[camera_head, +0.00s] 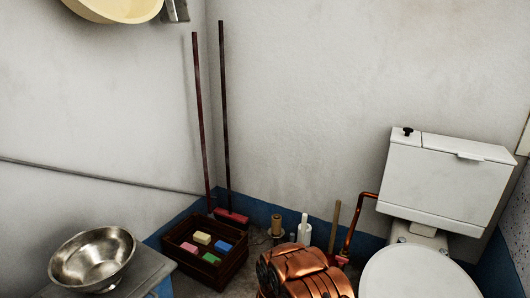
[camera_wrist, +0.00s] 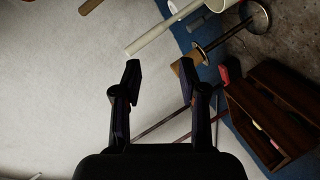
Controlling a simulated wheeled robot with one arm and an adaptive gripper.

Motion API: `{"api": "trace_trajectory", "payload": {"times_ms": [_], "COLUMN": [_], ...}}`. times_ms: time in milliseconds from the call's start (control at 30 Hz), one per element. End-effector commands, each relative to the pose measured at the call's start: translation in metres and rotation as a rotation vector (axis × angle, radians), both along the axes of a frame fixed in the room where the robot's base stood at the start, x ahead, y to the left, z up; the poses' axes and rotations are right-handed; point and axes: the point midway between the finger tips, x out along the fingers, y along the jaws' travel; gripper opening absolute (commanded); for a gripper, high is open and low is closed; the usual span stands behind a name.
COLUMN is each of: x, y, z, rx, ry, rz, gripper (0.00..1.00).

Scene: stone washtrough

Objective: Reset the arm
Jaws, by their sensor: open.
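My gripper (camera_wrist: 160,70) shows in the wrist view, its two dark fingers spread apart. It is open, and nothing is between its fingertips. A white cylindrical handle (camera_wrist: 165,34) and a brown cylinder (camera_wrist: 190,58) appear beyond the fingertips, apart from them as far as I can tell. In the head view I cannot make out the gripper's fingers.
A wooden crate (camera_head: 179,258) with several coloured blocks stands in the corner, near two leaning poles (camera_head: 226,120). A white toilet (camera_head: 445,180) is at right. A metal bowl (camera_head: 92,262) sits at left. A white bottle-like item (camera_head: 304,232) stands by the wall.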

Motion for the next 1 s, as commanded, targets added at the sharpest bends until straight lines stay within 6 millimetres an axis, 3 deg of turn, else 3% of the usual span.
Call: {"api": "trace_trajectory", "payload": {"times_ms": [33, 467, 767, 1000], "x": [0.003, -0.007, -0.041, -0.085], "y": [0.002, 0.03, 0.042, 0.045], "z": [0.025, 0.149, 0.241, 0.312], "rx": [0.039, 0.366, 0.549, 0.664], "ry": [0.011, 0.182, 0.318, 0.437], "rz": [0.003, 0.045, 0.052, 0.038], "gripper": [0.42, 0.42, 0.42, 0.42]}}
